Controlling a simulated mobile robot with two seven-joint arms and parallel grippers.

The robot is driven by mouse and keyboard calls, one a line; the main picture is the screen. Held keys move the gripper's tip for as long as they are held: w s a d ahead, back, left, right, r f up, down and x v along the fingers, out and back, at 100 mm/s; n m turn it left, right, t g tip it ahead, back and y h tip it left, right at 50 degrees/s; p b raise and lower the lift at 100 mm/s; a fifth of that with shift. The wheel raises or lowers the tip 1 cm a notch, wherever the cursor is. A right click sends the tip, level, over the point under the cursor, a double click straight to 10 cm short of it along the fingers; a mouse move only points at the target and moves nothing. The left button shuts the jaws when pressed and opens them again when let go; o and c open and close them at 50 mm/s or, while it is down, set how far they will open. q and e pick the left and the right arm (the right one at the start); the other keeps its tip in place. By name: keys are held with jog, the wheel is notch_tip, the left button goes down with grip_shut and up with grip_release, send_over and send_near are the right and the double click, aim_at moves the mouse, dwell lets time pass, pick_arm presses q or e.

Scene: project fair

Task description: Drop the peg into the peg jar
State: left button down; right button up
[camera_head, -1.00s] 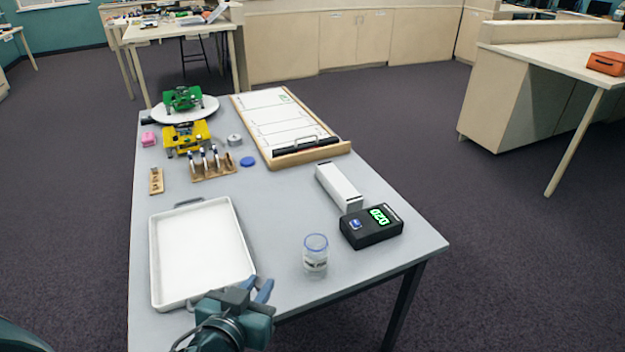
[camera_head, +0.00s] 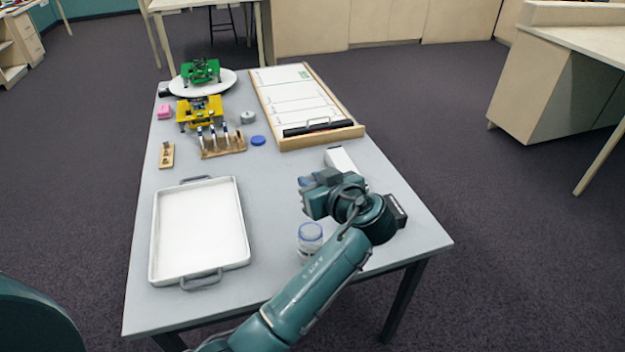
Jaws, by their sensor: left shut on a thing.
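The peg jar (camera_head: 310,233), a clear jar with a blue rim, stands upright near the front right part of the grey table, its right lower side close behind my arm in this view. My left gripper (camera_head: 309,190) is above the table, higher in the picture than the jar and apart from it. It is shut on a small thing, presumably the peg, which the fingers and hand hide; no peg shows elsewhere. My right gripper is not in view.
A white tray (camera_head: 154,246) lies left of the jar. A black device (camera_head: 399,212) and a white box (camera_head: 341,158) are partly hidden behind my arm. A whiteboard (camera_head: 290,98), a wooden rack (camera_head: 222,150) and green (camera_head: 201,71) and yellow (camera_head: 199,112) models stand farther back.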

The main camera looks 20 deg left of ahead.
pick_arm(q)
notch_tip(320, 180, down, 6)
jog(key=b, duration=0.3)
jog(key=shift+b, duration=0.35)
jog(key=c, duration=1.2)
grip_release()
